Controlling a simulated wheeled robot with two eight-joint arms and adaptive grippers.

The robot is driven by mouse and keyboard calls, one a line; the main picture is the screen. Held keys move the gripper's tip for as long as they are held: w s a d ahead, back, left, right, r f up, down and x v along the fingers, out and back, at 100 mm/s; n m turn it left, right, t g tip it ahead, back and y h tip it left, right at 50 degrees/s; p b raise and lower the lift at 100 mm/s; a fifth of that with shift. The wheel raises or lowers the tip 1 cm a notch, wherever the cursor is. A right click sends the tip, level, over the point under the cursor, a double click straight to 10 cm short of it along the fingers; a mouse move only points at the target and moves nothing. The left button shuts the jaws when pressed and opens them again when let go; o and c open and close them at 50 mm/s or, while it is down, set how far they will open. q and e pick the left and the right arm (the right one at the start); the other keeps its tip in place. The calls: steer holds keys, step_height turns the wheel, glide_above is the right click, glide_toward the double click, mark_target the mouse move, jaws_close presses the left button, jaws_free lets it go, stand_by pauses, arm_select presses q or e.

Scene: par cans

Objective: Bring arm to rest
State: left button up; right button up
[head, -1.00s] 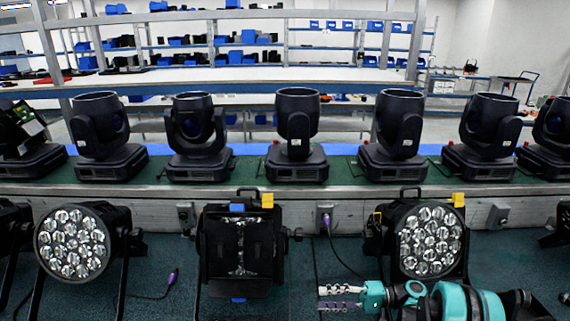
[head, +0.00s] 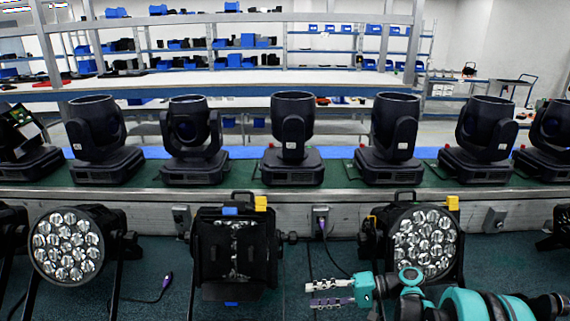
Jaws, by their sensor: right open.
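My right gripper (head: 331,292) is in the head view at the bottom, its arm coming in from the right. Its two fingers point left and stand apart, with nothing between them. It is in front of the right par can (head: 425,240), a black lamp with a round face of several lenses, and hides its lower part. A dark par can with barn doors (head: 236,250) stands to the left of the gripper, apart from it. Another par can (head: 68,245) with a lens face stands at the far left. My left gripper is not in view.
A green-topped bench (head: 340,176) behind carries a row of black moving-head lights (head: 292,140). A purple-ended cable plug (head: 166,280) lies on the dark floor at left. Another plug (head: 320,222) sits in a socket on the bench front. Shelves with blue bins (head: 245,62) stand behind.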

steer(key=s+d+r+n+t+h, duration=0.1)
steer(key=s+d+t+h, duration=0.1)
steer(key=s+d+h, duration=0.2)
steer(key=s+d+n+t+h, duration=0.1)
steer(key=s+d+t+h, duration=0.2)
steer(key=s+h, duration=0.8)
steer(key=s+d, duration=0.1)
steer(key=s, duration=0.4)
steer(key=shift+d+r+t, duration=0.3)
steer(key=shift+d+r, duration=0.1)
